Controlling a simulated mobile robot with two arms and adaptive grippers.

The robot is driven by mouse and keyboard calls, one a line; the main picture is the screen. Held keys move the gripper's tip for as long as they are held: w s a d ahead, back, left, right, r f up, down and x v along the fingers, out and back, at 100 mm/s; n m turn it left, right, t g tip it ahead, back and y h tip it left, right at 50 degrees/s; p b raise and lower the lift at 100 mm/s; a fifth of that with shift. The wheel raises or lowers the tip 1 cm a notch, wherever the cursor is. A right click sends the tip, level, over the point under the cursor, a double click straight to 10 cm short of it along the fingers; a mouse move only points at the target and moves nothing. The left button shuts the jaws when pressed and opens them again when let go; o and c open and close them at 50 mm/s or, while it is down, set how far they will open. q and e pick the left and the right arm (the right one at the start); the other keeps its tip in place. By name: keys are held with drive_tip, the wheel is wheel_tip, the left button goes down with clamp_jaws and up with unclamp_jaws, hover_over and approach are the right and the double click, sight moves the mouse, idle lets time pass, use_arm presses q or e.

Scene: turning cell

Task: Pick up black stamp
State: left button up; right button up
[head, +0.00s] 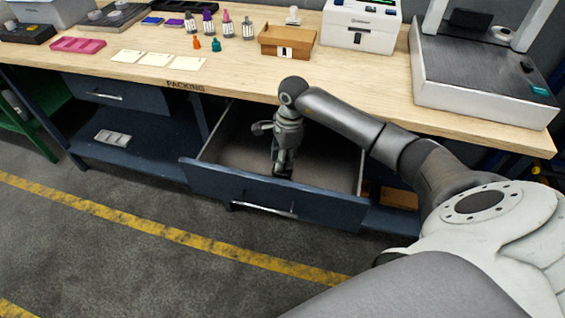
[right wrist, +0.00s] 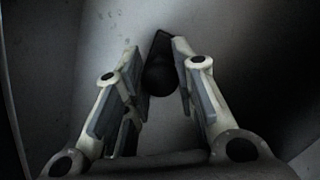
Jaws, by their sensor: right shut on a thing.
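My right gripper (head: 283,168) reaches down into an open drawer (head: 330,205) under the packing bench. In the right wrist view, the right gripper (right wrist: 157,52) is shut on the black stamp (right wrist: 160,72), a dark piece with a rounded end between its two fingertips. The wrist view is dim, so the stamp's far end is hard to make out. In the head view the stamp is mostly hidden at the fingertips, low inside the drawer. My left gripper is not in view.
The wooden bench top (head: 230,75) is above and behind the drawer. Drawer walls surround my gripper closely.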

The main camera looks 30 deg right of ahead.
drive_tip(key=shift+r, duration=0.1)
wheel_tip(320, 180, up, 10)
drive_tip(key=shift+f+b, duration=0.1)
drive_tip(key=shift+b, duration=0.6)
